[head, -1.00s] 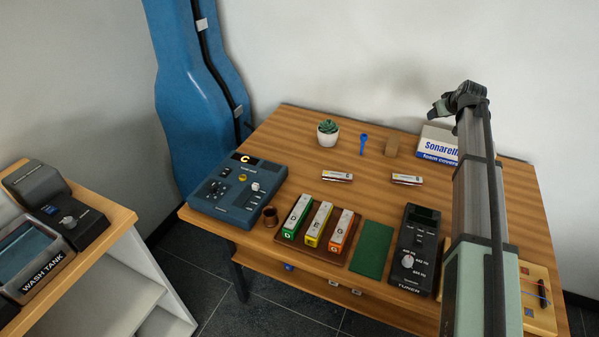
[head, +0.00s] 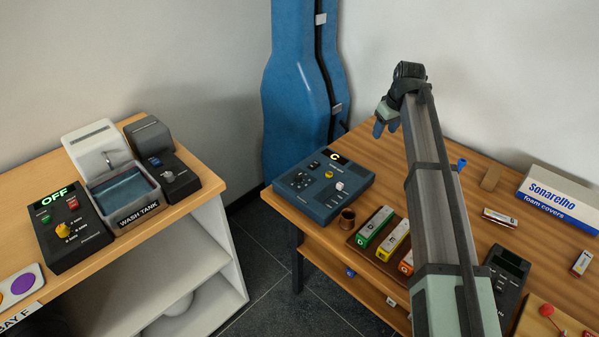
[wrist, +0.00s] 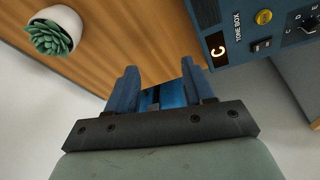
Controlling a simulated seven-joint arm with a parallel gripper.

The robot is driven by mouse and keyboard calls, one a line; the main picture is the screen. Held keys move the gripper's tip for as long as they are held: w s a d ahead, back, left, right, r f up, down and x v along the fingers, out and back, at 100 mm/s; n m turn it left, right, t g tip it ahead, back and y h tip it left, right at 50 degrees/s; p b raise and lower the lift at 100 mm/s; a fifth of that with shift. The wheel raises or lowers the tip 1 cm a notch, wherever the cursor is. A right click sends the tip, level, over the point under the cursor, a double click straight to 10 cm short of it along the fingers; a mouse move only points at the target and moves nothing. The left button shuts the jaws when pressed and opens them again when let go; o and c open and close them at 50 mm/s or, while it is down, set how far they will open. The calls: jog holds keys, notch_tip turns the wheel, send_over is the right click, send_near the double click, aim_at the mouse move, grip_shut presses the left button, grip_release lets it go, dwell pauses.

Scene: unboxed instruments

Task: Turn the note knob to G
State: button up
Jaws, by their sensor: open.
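The blue tone box (head: 316,203) stands at the left corner of the wooden table, with its display (head: 335,157) reading C. A dark knob (head: 301,180) sits on its left part. In the wrist view, the box's display (wrist: 217,51) also reads C, and the note knob (wrist: 309,27) is cut by the right edge, with letters C, D and E beside it. The knob's pointer is too small to read surely. My gripper (head: 379,129) is raised above the table, right of the tone box. Its blue fingers (wrist: 160,82) are apart and empty, clear of the box.
A potted succulent (wrist: 52,32) is near my gripper. A blue instrument case (head: 300,105) stands behind. The wash tank (head: 125,193) is on a separate bench.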

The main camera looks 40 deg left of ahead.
jog(key=s+a+r+n+g+h, duration=0.1)
jog(key=s+a+n, duration=0.1)
jog(key=s+a, duration=0.75)
jog(key=n+h, duration=0.2)
send_near(298, 175)
jog(key=shift+g, duration=0.4)
jog(key=f, duration=0.8)
jog(key=shift+w+d+f, duration=0.2)
jog(key=shift+w+f, duration=0.15)
jog(key=shift+w, duration=0.05)
grip_shut()
